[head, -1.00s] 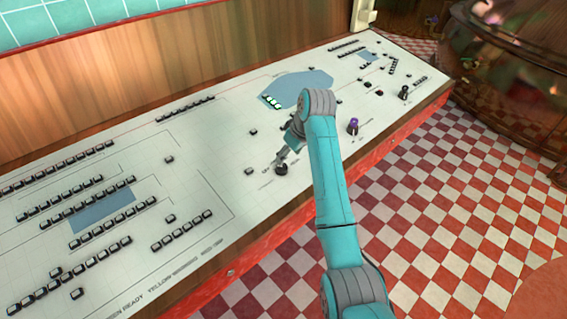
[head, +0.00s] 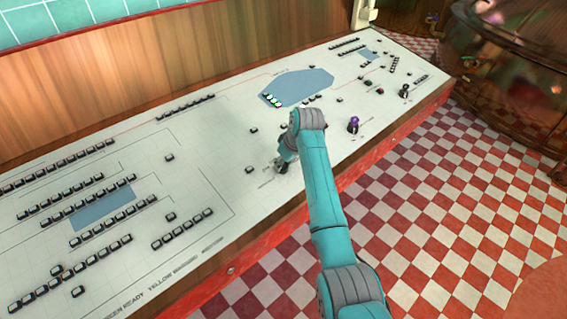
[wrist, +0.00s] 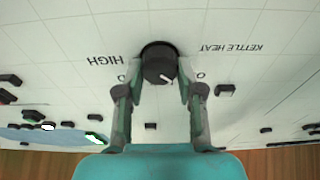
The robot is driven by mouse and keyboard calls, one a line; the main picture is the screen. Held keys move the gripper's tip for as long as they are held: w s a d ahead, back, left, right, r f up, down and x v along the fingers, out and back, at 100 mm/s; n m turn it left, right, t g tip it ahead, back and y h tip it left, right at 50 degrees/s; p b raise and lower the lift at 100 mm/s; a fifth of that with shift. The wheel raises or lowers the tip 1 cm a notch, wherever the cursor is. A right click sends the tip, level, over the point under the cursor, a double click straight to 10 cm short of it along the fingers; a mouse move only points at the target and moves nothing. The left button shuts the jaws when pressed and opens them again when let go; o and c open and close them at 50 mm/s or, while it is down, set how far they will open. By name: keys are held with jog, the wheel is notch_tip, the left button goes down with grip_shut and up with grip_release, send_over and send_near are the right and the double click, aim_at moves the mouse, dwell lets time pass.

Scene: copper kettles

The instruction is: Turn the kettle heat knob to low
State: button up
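The kettle heat knob (wrist: 159,65) is a round black knob on the white panel, with a white pointer mark on its cap aimed to the lower right in the wrist view. Printed words HIGH to its left and KETTLE HEAT to its right appear upside down there. My gripper (wrist: 160,68) is down at the panel, one finger on each side of the knob. The fingertips sit very close to the knob's sides; whether they press on it I cannot tell. In the head view my gripper (head: 284,164) mostly covers the knob. The LOW label is not readable.
The sloping white panel (head: 225,130) carries many small black buttons. A purple knob (head: 353,124) and a black knob (head: 404,91) stand to the right along the panel. A blue display (head: 300,86) with lit green buttons lies behind my arm. Checkered floor is at the right.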

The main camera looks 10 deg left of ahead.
jog(key=c, duration=0.4)
jog(key=shift+o, duration=0.2)
jog(key=m, duration=0.4)
jog(key=shift+m+t+h, duration=0.3)
jog(key=shift+h, duration=0.1)
jog(key=shift+m+h, duration=0.4)
jog(key=shift+m, duration=1.8)
jog(key=o, duration=1.1)
jog(key=shift+o, duration=0.2)
